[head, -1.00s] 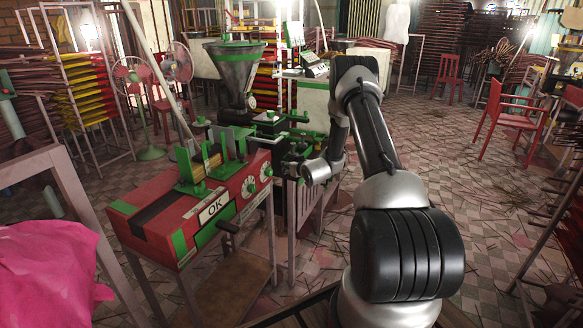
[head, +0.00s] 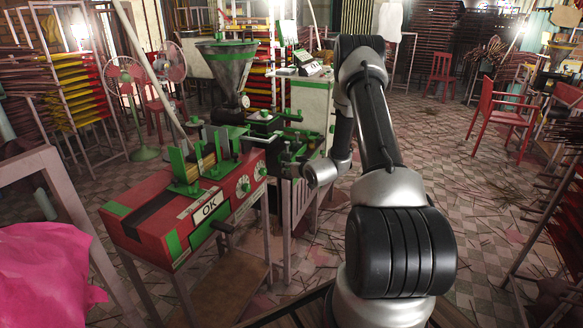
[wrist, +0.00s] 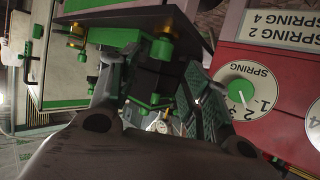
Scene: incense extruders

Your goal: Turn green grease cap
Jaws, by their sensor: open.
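My gripper (head: 290,167) is beside the right end of the red and green extruder machine (head: 160,215). In the wrist view its two dark fingers are spread open, with the gap between them (wrist: 150,88) over dark machine parts. A small green cap-like knob (wrist: 162,48) with a brass-coloured stem shows just beyond the fingertips, apart from them as far as I can see. Another small green fitting (wrist: 150,101) shows between the fingers. I cannot tell for certain which one is the grease cap. The wrist and fingers partly hide this area.
A red panel with a white spring dial (wrist: 245,90) stands close to the right finger in the wrist view. A hopper (head: 230,75) stands behind the machine. Pink cloth (head: 45,275) lies at front left. Open tiled floor (head: 440,140) lies to the right.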

